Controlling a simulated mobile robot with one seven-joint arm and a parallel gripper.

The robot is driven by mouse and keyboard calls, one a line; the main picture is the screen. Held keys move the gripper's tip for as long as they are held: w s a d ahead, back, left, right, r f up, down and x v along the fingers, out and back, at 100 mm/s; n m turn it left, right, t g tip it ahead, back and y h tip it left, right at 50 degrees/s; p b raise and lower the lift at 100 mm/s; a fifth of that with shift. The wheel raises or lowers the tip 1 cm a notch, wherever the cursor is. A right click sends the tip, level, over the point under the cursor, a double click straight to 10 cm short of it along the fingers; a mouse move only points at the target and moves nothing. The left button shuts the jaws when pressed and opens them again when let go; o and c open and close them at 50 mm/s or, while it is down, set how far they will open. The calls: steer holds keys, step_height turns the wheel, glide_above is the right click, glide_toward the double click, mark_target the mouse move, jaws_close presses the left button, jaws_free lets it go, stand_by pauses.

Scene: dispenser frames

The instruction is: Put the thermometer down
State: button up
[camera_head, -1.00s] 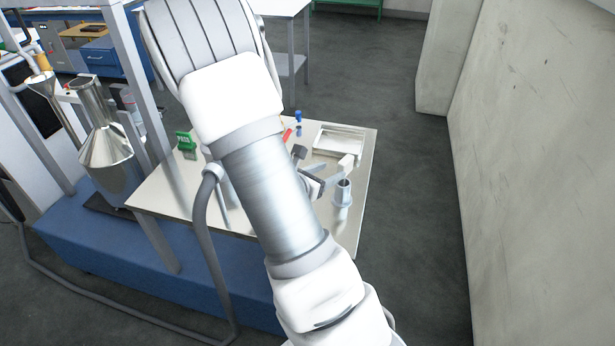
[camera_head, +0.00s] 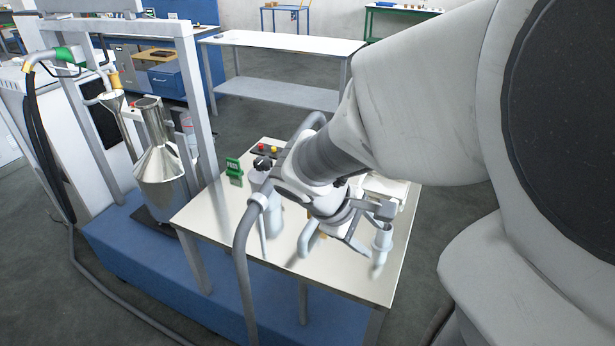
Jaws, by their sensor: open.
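I cannot make out the thermometer for sure; it may be hidden behind my arm or too small to tell. My gripper (camera_head: 376,228) is open over the right part of the metal-topped table (camera_head: 335,277). Its fingers are beside a grey metal cup (camera_head: 382,243), which stands upright near the table's right edge. I cannot tell whether they touch it. A small orange item (camera_head: 314,241) shows just left of my gripper, partly hidden; I cannot tell what it is.
A green sign (camera_head: 233,167) stands at the table's left. A dark box with red and yellow buttons (camera_head: 268,149) is at the back. A pale tray (camera_head: 388,188) is partly hidden behind my gripper.

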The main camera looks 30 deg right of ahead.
steer(key=s+a+r+m+t+y, duration=0.1)
steer(key=a+r+m+t+y, duration=0.1)
steer(key=a, duration=0.6)
steer(key=s+a+r+m+t+y, duration=0.2)
steer(key=a+r+y, duration=0.3)
steer(key=a, duration=0.3)
steer(key=shift+r+m+t, duration=0.7)
steer(key=shift+r+m, duration=0.1)
steer(key=shift+r, duration=0.1)
steer(key=shift+w, duration=0.1)
